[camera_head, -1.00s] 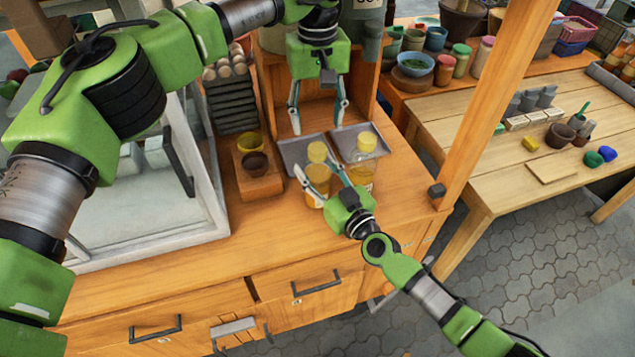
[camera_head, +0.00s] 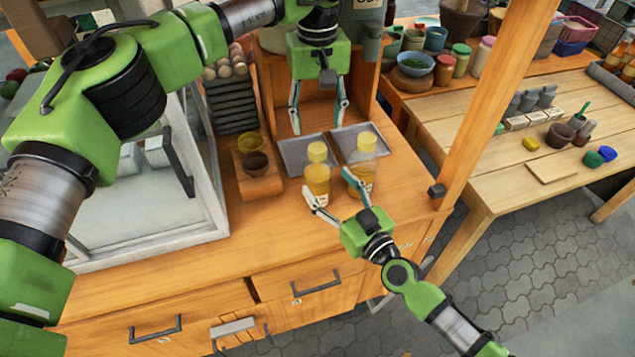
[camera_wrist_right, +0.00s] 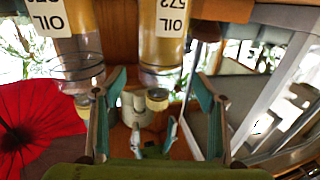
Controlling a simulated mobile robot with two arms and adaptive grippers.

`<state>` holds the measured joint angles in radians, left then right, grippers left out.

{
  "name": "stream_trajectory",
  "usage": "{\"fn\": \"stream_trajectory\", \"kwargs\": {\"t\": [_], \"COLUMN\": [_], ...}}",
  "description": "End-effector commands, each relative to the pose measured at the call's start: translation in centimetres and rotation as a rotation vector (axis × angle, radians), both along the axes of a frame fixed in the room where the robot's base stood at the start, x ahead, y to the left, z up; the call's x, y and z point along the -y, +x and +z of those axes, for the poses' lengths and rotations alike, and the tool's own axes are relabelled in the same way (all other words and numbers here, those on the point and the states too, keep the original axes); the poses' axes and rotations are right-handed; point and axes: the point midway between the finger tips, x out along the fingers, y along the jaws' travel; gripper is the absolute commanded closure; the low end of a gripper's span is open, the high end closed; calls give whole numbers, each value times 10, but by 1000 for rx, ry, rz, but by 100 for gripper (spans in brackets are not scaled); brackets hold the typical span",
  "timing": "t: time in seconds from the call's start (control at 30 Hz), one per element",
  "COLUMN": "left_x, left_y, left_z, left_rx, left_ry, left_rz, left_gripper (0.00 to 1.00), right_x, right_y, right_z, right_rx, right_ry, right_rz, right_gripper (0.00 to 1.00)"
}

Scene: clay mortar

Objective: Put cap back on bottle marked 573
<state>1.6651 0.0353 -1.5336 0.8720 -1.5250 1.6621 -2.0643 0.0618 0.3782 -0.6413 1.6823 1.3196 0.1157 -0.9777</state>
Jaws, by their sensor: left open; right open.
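Two clear bottles of yellow oil stand upright on the cabinet top, a left bottle (camera_head: 317,180) and a right bottle (camera_head: 366,163).
Two grey trays (camera_head: 292,160) lie behind the bottles. A wooden block (camera_head: 262,186) with small bowls is to their left, beside a glass-sided case (camera_head: 150,235). A wooden post (camera_head: 480,120) rises at right. The cabinet top in front is clear.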

Motion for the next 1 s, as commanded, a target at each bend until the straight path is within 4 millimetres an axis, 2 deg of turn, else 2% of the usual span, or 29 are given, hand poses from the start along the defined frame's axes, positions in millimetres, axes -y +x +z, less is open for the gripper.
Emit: {"fn": "stream_trajectory", "kwargs": {"t": [0.1,0.33,1.0], "left_x": [0,0,0], "left_y": [0,0,0], "left_z": [0,0,0], "left_rx": [0,0,0], "left_ry": [0,0,0], "left_rz": [0,0,0], "left_gripper": [50,50,50], "right_x": [14,28,30], "right_y": [-22,-45,-49], "right_z": [-1,0,0], "right_rx": [-1,-1,0], "right_ry": [-2,1,1], "right_rz": [-1,-1,-1], "right_gripper": [35,35,35]}}
